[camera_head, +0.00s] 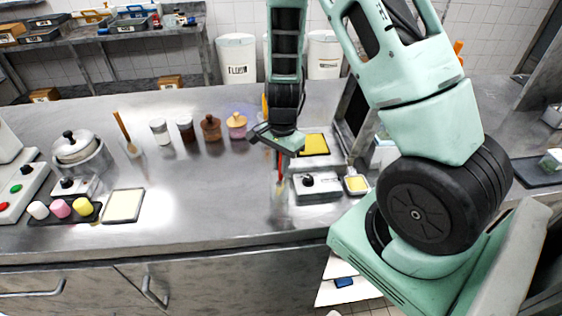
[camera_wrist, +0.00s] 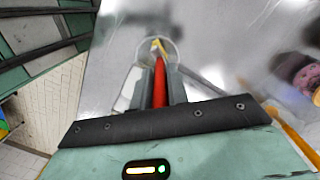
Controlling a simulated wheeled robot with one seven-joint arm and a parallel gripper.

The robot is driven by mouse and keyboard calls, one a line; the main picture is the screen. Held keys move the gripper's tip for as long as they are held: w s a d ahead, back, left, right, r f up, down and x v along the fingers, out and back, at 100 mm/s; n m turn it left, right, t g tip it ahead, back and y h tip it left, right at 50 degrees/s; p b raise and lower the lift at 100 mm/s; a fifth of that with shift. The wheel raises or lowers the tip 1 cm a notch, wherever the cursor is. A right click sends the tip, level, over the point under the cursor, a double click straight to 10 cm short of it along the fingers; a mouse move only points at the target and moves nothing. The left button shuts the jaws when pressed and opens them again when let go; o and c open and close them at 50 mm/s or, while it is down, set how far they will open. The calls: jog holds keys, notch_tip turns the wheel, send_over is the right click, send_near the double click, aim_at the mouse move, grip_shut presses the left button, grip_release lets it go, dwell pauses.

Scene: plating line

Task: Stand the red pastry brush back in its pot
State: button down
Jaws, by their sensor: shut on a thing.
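My gripper (camera_head: 281,156) points down over the worktop, right of its middle. It is shut on the red pastry brush (camera_head: 280,170), whose red handle hangs below the fingers with the pale yellow bristles lowest. In the wrist view the red handle (camera_wrist: 159,88) lies between the two grey fingers, bristles ahead. A clear round pot (camera_wrist: 172,47) shows its rim around the bristle end there. In the head view the see-through pot (camera_head: 278,214) is faint below the brush. I cannot tell whether the bristles are inside it or above it.
A grey scale-like box (camera_head: 318,188) and a small yellow-filled dish (camera_head: 357,184) stand close right of the brush. Several jars (camera_head: 211,128) stand to the left. A wooden-handled tool (camera_head: 124,128) leans in another clear pot. The worktop's front middle (camera_head: 205,215) is clear.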

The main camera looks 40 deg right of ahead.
jog(key=c, duration=1.3)
grip_release()
jog(key=r, duration=0.5)
jog(key=d+r, duration=0.1)
jog(key=r, duration=1.1)
jog(key=shift+w+d+r+b, duration=0.2)
jog(key=shift+w+b, duration=0.1)
jog(key=shift+w, duration=0.1)
jog(key=shift+a+f, duration=0.1)
